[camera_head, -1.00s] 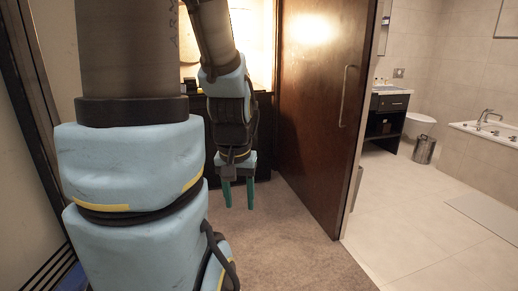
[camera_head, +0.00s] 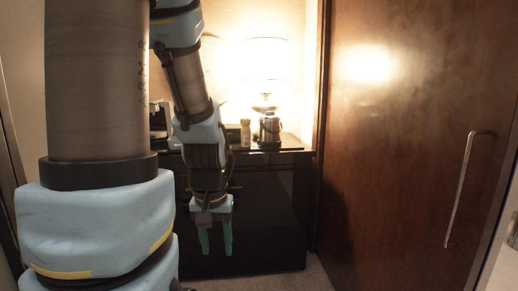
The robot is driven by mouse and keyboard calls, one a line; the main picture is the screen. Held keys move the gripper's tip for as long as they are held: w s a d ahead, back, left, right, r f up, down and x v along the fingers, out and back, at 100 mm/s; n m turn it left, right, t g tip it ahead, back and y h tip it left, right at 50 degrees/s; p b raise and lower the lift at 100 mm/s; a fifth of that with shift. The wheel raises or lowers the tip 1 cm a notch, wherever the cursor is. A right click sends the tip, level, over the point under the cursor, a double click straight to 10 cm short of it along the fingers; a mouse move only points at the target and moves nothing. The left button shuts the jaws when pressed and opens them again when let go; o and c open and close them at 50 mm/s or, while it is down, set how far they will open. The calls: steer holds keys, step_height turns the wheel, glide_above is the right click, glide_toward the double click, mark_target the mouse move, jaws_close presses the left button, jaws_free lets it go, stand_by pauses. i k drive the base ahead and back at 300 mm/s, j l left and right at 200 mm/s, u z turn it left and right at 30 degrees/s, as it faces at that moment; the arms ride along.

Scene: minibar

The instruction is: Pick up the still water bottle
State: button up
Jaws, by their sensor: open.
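My gripper (camera_head: 216,250) hangs fingers down in front of the black cabinet, its two green fingers apart with nothing between them. On the cabinet top, a small pale bottle-like thing (camera_head: 245,133) stands upright just left of a metal kettle. It is too small to tell whether it is the still water bottle. My gripper is below the level of the cabinet top, apart from the bottle-like thing. My own arm hides the left part of the counter.
The black cabinet (camera_head: 275,205) stands ahead with a kettle (camera_head: 270,129) and a bright lamp (camera_head: 268,62) on top. A dark item (camera_head: 158,118) shows at its left. A brown wooden door (camera_head: 410,150) with a metal handle (camera_head: 462,190) stands close on the right.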

mark_target(245, 131)
steer(key=i+l+u, duration=0.3)
steer(key=i+l, duration=0.2)
steer(key=i+l+u, duration=0.35)
steer(key=i+l, duration=0.3)
